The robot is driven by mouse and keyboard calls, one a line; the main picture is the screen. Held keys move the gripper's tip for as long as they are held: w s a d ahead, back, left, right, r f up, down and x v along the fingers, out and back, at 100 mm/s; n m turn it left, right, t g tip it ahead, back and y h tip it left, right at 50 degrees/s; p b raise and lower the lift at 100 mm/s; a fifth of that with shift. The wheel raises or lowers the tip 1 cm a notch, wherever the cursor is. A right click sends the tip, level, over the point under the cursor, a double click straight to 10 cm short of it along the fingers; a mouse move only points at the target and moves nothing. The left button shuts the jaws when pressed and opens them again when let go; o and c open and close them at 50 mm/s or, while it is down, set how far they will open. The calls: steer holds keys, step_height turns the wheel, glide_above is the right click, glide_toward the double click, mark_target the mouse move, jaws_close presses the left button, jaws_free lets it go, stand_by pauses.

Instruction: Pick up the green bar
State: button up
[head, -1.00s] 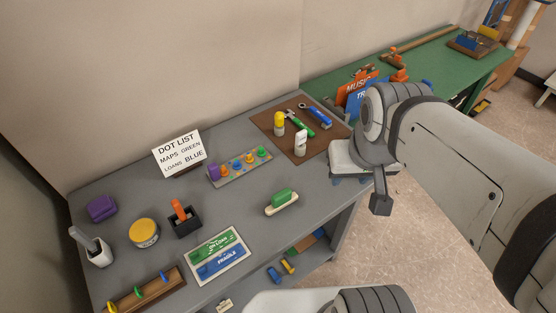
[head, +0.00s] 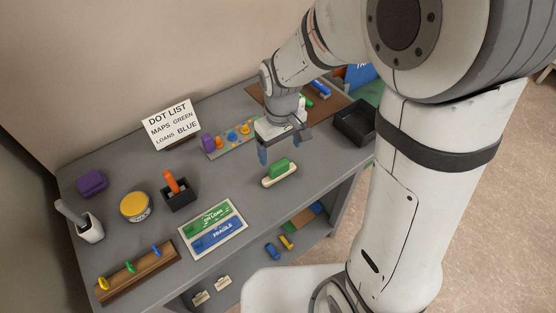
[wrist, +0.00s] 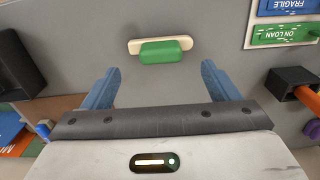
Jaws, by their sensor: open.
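The green bar (head: 279,167) is a rounded green block on a cream base, lying on the grey table. In the wrist view the green bar (wrist: 160,52) is centred ahead of the fingers, with the cream base (wrist: 185,43) showing along its far edge. My gripper (head: 284,150) is open and empty, above and just behind the bar in the head view. Its two blue fingers (wrist: 160,72) stand wide apart, one toward each side of the bar, and do not touch it.
A black tray (head: 352,130) stands right of the gripper. A strip with coloured knobs (head: 221,148) is close behind on the left. A board with green and blue plates (head: 238,248), a black holder (head: 180,198) and a yellow tin (head: 134,209) lie left. Table around the bar is clear.

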mark_target(279, 163)
steer(key=f, duration=0.5)
steer(key=f+p, duration=0.1)
steer(key=f, duration=0.1)
steer(key=shift+w+a+f, duration=0.15)
steer(key=shift+w+f, duration=0.1)
steer(key=shift+f, duration=0.05)
steer(key=c, duration=1.1)
step_height(279, 163, up, 10)
steer(key=shift+r+b, duration=0.1)
steer(key=shift+b, duration=0.25)
